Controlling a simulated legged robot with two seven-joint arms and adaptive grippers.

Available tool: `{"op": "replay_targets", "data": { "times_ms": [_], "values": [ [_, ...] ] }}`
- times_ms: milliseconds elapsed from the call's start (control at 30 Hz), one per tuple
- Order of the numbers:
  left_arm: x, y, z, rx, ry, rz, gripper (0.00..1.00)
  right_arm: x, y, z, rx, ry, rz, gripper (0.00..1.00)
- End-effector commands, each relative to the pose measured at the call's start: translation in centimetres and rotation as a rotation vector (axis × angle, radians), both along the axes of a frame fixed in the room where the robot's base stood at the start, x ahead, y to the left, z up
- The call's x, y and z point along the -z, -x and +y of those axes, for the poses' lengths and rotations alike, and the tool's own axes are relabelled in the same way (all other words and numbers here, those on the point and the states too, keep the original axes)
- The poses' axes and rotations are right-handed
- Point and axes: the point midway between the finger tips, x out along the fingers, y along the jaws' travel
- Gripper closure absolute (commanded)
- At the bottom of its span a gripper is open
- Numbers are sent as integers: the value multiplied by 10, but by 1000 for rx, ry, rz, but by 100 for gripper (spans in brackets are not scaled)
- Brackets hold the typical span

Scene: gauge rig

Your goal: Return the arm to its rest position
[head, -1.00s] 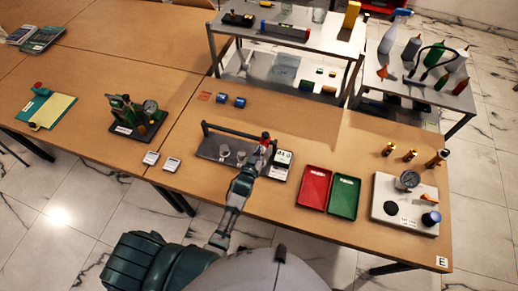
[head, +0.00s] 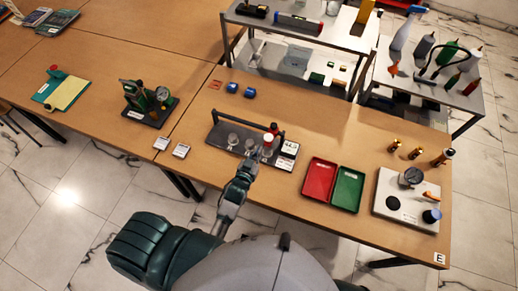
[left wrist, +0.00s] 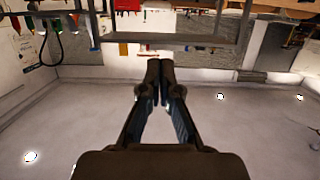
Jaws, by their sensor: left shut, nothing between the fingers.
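My left arm comes up from the bottom of the head view. I cannot tell from the head view how high the gripper is above the table. My right gripper is in neither view.
The tray holds clear jars (head: 233,138) under a bar handle. To its right are a red tray (head: 319,180), a green tray (head: 346,190) and a white gauge base (head: 385,212). Two small labelled blocks (head: 181,150) lie left. Open floor (head: 100,210) lies before the table.

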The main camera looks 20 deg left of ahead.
Motion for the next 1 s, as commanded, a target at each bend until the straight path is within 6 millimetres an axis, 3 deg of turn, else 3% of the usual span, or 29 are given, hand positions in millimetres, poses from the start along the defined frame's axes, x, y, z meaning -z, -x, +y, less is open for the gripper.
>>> {"op": "replay_targets", "data": {
  "times_ms": [767,867,1000],
  "values": [
    [0,0,1,-1,-1,4,100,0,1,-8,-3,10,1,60],
    [6,9,5,-2,-9,59,100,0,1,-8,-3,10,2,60],
    [26,46,18,-2,-33,272,100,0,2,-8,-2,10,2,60]
  ]
}}
